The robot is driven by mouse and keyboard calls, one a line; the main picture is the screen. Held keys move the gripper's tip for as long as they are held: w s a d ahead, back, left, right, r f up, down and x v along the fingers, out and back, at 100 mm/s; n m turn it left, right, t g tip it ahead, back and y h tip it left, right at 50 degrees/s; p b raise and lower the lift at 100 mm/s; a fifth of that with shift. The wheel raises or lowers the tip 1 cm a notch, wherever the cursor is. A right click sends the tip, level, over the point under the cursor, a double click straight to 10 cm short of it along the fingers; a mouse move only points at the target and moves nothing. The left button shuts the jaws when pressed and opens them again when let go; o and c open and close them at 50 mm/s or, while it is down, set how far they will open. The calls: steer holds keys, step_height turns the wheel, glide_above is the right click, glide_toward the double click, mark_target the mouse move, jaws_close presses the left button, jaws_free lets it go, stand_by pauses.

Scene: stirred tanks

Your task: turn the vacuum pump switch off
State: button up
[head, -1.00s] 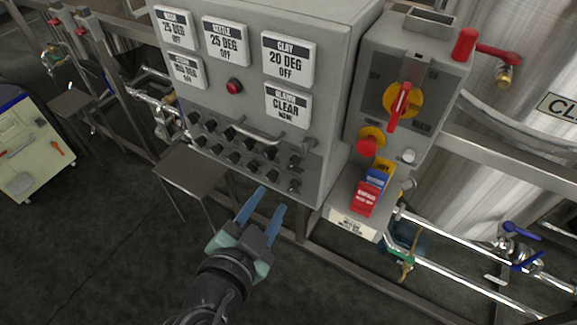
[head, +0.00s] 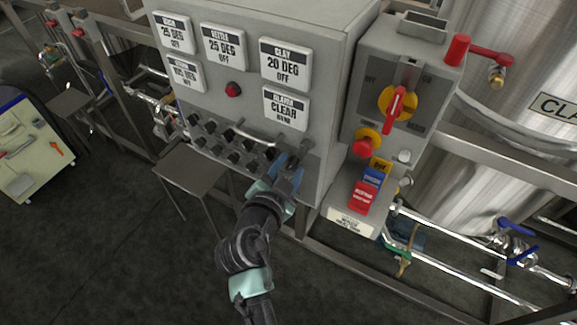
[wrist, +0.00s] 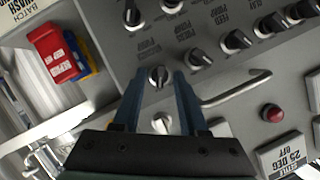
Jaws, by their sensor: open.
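My gripper (head: 288,163) is at the lower right of the grey control panel (head: 335,70), its two blue fingers pointing at the switch rows. In the wrist view the fingers (wrist: 158,84) are apart. A black rotary switch (wrist: 158,76) shows in the gap between the fingertips; I cannot tell whether they touch it. Its label is too blurred to read surely, so I cannot confirm that it is the vacuum pump switch. A pale knob (wrist: 162,122) lies further back between the fingers. In the head view my gripper hides part of the lower right switches.
Several other black switches (wrist: 235,40) sit close by. A metal handle bar (wrist: 236,90) runs beside the fingers. A red button (head: 233,89) is higher on the panel. To the right are a yellow-red isolator (head: 397,102), a red stop button (head: 366,146) and red and blue tags (head: 363,196).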

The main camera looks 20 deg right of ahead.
jaws_close()
stand_by(0.5)
steer(key=n+g, duration=0.1)
steer(key=n, duration=0.1)
steer(key=n+g+h+b, duration=0.1)
steer(key=n, duration=0.1)
steer(key=shift+w+a+g, duration=0.2)
steer(key=shift+g, duration=0.1)
steer(key=n+g+h, duration=0.1)
steer(key=n, duration=0.1)
steer(key=n+h+b, duration=0.1)
steer(key=n, duration=0.1)
steer(key=shift+w+a+g, duration=0.1)
steer(key=shift+w+g, duration=0.05)
steer(key=shift+g, duration=0.25)
steer(key=shift+h, duration=0.3)
jaws_free()
